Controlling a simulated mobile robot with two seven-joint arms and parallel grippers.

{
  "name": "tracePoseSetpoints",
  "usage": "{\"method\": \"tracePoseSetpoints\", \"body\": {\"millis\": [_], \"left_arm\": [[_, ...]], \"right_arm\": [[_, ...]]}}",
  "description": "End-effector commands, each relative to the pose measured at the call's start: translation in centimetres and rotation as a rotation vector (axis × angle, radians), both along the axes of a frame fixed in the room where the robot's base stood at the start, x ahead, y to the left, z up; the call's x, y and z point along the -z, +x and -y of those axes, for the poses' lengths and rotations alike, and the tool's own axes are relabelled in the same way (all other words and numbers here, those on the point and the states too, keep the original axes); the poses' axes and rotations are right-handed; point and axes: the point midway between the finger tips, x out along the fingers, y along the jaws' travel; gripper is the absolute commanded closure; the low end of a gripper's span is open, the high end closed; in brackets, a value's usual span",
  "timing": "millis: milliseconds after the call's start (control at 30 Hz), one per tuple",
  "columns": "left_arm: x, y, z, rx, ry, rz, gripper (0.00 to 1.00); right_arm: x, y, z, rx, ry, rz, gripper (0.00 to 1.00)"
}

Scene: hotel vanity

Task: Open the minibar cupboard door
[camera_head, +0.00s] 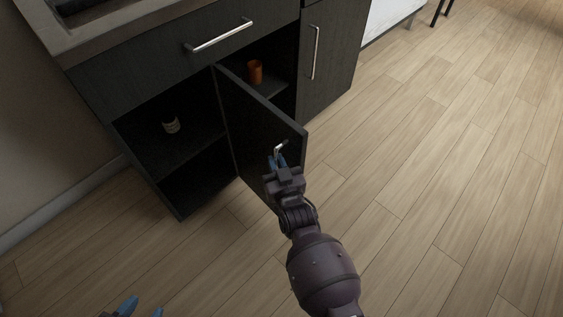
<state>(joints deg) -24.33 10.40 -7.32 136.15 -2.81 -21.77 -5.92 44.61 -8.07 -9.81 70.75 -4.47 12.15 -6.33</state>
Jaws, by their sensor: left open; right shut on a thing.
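The dark minibar cupboard door (248,122) stands swung out from the cabinet front, with the cupboard's inside visible on both sides of it. Its metal handle (281,147) is near the door's outer edge and partly hidden by my gripper. My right gripper (278,160) is shut on the handle, its blue fingertips around it.
Inside the cupboard are a small pale container (171,123) and an orange cup (255,72). A drawer with a bar handle (219,36) is above. Another closed door with a handle (315,52) is at right. The wood floor (450,180) is clear at right.

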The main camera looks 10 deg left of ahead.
Motion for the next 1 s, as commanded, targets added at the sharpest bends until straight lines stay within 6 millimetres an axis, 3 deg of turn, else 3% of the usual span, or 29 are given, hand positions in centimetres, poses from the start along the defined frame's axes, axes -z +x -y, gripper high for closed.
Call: {"method": "tracePoseSetpoints", "body": {"millis": [700,733,800,1000], "left_arm": [[0.21,-0.04,0.03,0.0,0.0,-0.002,0.57],[0.23,-0.04,0.03,0.0,0.0,-0.003,0.57],[0.26,-0.05,0.03,0.0,0.0,-0.003,0.57],[0.25,-0.04,0.04,-0.002,-0.001,-0.003,0.57]], "right_arm": [[0.16,-0.08,-0.47,0.0,-0.002,-0.005,1.0],[0.16,-0.08,-0.47,0.0,-0.002,-0.005,0.86],[0.15,-0.08,-0.46,0.0,-0.002,-0.004,0.79],[0.06,-0.05,-0.49,0.0,-0.001,-0.002,0.79]]}}
